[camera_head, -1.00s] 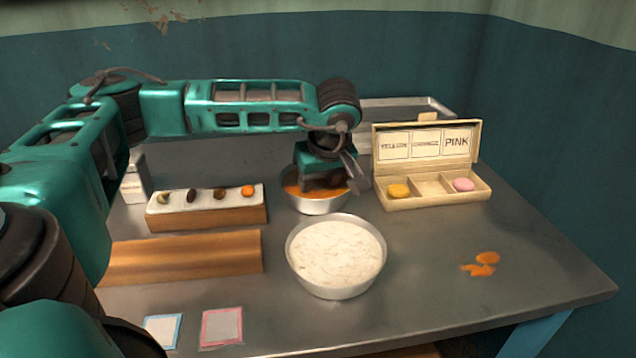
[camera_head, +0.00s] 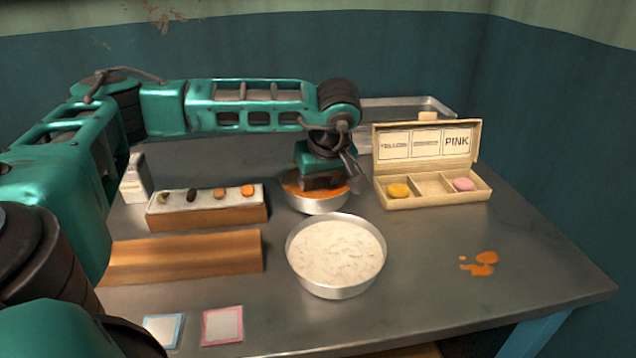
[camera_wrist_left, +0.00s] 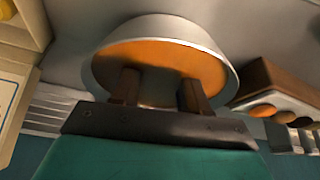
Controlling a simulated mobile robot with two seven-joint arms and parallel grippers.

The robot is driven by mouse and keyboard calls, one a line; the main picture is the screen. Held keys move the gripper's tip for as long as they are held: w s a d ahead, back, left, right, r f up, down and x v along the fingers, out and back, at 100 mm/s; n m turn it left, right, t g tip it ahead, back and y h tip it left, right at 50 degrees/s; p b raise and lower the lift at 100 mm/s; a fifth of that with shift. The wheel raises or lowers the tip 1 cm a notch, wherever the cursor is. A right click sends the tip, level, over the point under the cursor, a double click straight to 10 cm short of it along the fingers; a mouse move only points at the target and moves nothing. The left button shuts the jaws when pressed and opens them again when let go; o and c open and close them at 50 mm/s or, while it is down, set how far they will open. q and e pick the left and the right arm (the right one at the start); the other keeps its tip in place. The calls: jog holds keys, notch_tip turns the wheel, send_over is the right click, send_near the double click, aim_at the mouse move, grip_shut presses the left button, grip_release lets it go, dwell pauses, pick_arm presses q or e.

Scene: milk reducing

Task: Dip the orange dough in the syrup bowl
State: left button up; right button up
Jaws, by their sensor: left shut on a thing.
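The syrup bowl (camera_head: 318,207) is a metal bowl of orange liquid behind the larger bowl. It also shows in the left wrist view (camera_wrist_left: 215,60). My left gripper (camera_head: 322,186) points down into it. In the left wrist view, its two dark fingers (camera_wrist_left: 160,92) reach down to the orange liquid with a gap between them. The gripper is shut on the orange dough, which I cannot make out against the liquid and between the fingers. My right gripper is not in view.
A larger bowl of white liquid (camera_head: 336,288) stands just in front. To the right, an open box (camera_head: 430,198) holds yellow and pink pieces, its middle compartment empty. A tray (camera_head: 205,215) with several small pieces lies left. Orange spots (camera_head: 484,260) mark the table's right side.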

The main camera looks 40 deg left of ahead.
pick_arm(q)
jog(key=shift+r+p, duration=0.65)
jog(key=shift+r, duration=0.2)
jog(key=shift+r+p, duration=0.4)
jog(key=shift+r, duration=0.1)
jog(key=shift+r+p, duration=0.4)
jog(key=shift+r, duration=0.1)
jog(key=shift+r+p, duration=0.65)
jog(key=shift+r, duration=0.1)
jog(key=shift+r+p, duration=0.85)
jog(key=shift+r, duration=0.25)
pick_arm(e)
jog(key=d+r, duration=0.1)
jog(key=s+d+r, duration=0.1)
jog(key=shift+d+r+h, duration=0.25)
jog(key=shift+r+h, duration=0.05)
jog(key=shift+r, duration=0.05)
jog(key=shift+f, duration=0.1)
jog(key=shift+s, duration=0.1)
